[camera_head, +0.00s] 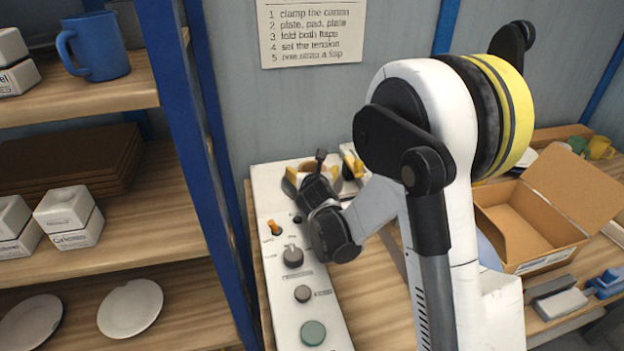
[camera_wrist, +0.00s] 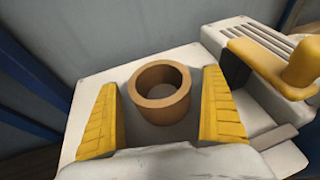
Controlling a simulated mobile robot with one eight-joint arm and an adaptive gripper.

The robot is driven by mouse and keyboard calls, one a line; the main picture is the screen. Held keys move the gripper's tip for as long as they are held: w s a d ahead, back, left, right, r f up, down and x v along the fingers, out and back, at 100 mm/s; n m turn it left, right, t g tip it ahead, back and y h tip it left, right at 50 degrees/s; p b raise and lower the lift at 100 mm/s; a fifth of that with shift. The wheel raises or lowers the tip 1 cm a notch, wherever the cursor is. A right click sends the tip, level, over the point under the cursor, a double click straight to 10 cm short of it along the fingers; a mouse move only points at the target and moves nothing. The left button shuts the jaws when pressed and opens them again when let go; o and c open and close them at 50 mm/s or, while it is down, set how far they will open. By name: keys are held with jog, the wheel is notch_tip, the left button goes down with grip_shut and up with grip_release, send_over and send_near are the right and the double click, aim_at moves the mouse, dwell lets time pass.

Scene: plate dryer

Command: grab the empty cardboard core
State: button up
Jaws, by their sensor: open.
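The empty cardboard core (camera_wrist: 160,105) is a short brown ring standing upright on the white top of the machine (camera_wrist: 90,92), in the wrist view. Its hollow middle is visible. My gripper (camera_wrist: 162,110) is open, with one yellow finger on each side of the core and a gap on both sides. In the head view my gripper (camera_head: 322,178) is over the far end of the white control panel (camera_head: 312,320), and the core is mostly hidden there by the gripper.
A white and yellow device (camera_wrist: 262,65) stands close on the right in the wrist view. A blue shelf post (camera_head: 205,150) rises left of the panel. An open cardboard box (camera_head: 530,215) sits on the bench at right. A wall is behind.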

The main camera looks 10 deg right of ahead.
jog(key=shift+r, duration=0.1)
jog(key=c, duration=1.2)
